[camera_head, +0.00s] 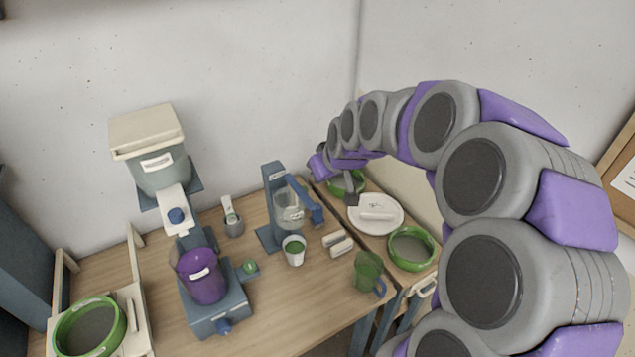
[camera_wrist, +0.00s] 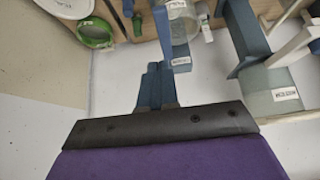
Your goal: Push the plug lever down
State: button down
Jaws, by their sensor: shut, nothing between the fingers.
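A blue stand (camera_head: 272,200) stands at the back middle of the table with a clear jar (camera_head: 289,208) in it. A blue lever arm (camera_head: 306,202) slopes down to the right beside the jar; I cannot read whether its label names it the plug lever.
A green cup (camera_head: 367,270) and a white cup (camera_head: 293,250) stand in front. A lidded bucket (camera_head: 160,170) and purple container (camera_head: 201,276) are at left.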

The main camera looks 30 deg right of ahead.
jog(key=shift+a+v, duration=0.2)
jog(key=shift+v, duration=0.65)
jog(key=shift+a+v, duration=0.2)
jog(key=shift+v, duration=0.6)
jog(key=shift+d, duration=0.35)
jog(key=s+a+f+g+b, duration=0.1)
jog(key=s+a+f+g, duration=0.3)
jog(key=s+a, duration=0.8)
jog(key=s+a+f+g, duration=0.2)
jog(key=s, duration=0.7)
jog(key=s+a+f+g+b, duration=0.1)
jog(key=s+a+f+g, duration=0.1)
jog(key=s, duration=0.8)
jog(key=shift+f, duration=0.2)
jog(key=shift+a, duration=0.1)
jog(key=shift+a, duration=0.1)
